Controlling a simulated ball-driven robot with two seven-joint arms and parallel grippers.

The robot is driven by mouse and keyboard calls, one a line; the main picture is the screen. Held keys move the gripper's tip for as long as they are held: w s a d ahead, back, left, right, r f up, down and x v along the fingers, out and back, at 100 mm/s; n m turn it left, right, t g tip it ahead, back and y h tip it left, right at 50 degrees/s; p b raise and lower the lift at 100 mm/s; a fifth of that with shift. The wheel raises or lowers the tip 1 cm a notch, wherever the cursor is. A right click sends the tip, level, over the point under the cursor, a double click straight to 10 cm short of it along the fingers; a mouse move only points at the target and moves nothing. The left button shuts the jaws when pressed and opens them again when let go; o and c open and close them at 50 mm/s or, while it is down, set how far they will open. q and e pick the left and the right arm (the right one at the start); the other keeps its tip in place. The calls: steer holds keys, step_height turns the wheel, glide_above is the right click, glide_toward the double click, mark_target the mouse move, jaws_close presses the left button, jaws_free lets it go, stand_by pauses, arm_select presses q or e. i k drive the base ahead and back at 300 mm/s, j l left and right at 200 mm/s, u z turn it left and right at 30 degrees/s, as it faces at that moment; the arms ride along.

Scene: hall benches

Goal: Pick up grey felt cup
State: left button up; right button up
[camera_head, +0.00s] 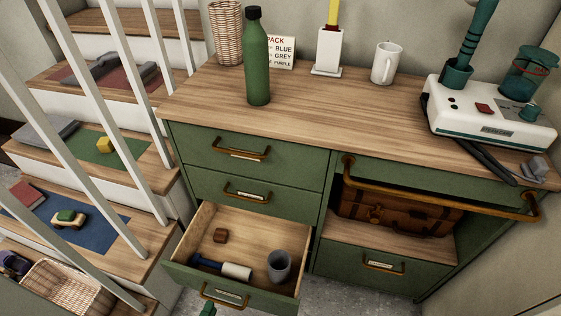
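The grey felt cup (279,266) stands upright at the right side of the open lower-left drawer (204,227), its open top facing up. A blue and white cylinder-shaped tool (236,271) lies to its left, and a small brown block (220,235) sits further back. My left gripper (208,309) shows only as a small green tip at the bottom edge, in front of the drawer and to the left of the cup. It is apart from the cup, and whether it is open cannot be seen. My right gripper is not in view.
The drawer's front and its bronze handle (224,296) jut out. A long bronze rail (440,190) sticks out at the right. On the wooden top (335,110) stand a green bottle (257,60), a white mug (386,64) and a white device (488,115). Stairs with white balusters are at left.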

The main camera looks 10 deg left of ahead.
mark_target(279, 261)
steer(key=k, duration=0.9)
